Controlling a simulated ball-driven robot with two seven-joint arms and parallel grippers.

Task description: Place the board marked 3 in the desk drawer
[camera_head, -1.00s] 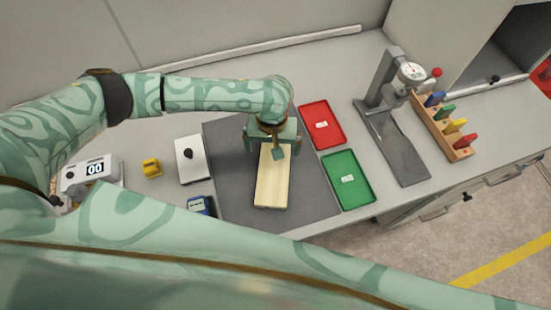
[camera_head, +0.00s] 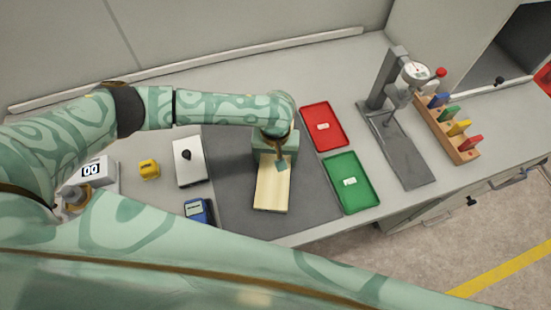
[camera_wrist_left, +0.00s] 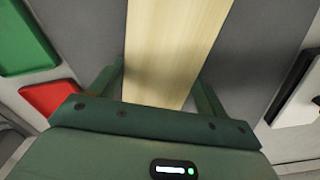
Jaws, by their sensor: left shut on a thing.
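A pale wooden board (camera_head: 271,190) lies along the dark mat (camera_head: 232,190) in the head view. No number shows on its visible face. My left gripper (camera_head: 273,158) is over the board's far end and shut on it. In the left wrist view the board (camera_wrist_left: 175,40) runs between the two fingers of the gripper (camera_wrist_left: 158,82). I cannot tell whether the board touches the mat or is just above it. Drawer fronts with handles (camera_head: 508,180) show at the desk's right front and look closed. My right gripper is not in view.
A red tray (camera_head: 323,112) and a green tray (camera_head: 364,199) are right of the mat. A gauge stand (camera_head: 405,155) and a wooden rack (camera_head: 463,154) with coloured handles stand farther right. A white plate (camera_head: 190,174), a yellow block (camera_head: 149,169) and a blue meter (camera_head: 198,211) are left.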

